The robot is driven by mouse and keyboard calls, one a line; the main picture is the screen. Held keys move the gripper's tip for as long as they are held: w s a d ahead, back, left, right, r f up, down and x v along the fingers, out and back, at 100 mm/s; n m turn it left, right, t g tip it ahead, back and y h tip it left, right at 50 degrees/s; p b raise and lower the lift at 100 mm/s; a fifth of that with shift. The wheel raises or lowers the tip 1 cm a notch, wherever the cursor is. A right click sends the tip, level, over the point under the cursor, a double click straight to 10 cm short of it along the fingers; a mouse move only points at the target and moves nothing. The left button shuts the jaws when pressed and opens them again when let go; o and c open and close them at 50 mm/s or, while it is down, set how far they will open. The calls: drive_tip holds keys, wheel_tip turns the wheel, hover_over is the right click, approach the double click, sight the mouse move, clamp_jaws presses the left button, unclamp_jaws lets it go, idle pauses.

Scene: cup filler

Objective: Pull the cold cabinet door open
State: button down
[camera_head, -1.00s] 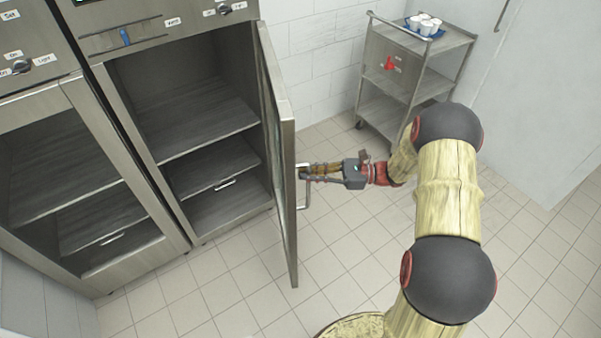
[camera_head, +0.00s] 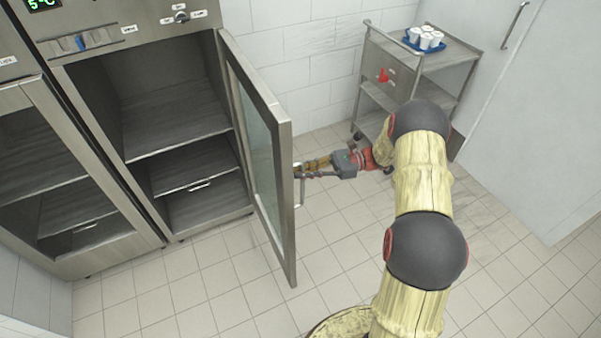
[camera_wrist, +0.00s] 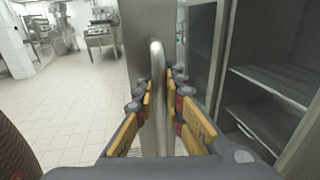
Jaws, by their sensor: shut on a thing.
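The cold cabinet door (camera_head: 262,150), a steel frame with a glass pane, stands wide open on its right-hand hinge side, swung out from the cabinet (camera_head: 150,45). Its bar handle (camera_head: 300,187) is on the outer face near the free edge. My gripper (camera_head: 303,170) is at that handle from the right and is shut on it. In the wrist view the handle (camera_wrist: 157,85) runs upright between my two fingers (camera_wrist: 160,112), with the door edge behind it. The cabinet's inside shelves (camera_head: 175,115) show empty.
A steel cart (camera_head: 455,50) stands at the back right against the wall, with white cups (camera_head: 425,40) on a blue tray (camera_head: 409,41). A second cabinet door (camera_head: 60,170) at left is shut. Tiled floor (camera_head: 200,295) in front is clear.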

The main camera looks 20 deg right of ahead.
drive_tip(key=shift+s+d+f, duration=0.1)
drive_tip(key=shift+d+f, duration=0.05)
drive_tip(key=c, duration=1.9)
unclamp_jaws()
drive_tip(key=d, duration=0.4)
drive_tip(key=s+d, duration=0.1)
drive_tip(key=d, duration=0.7)
drive_tip(key=shift+s, duration=0.2)
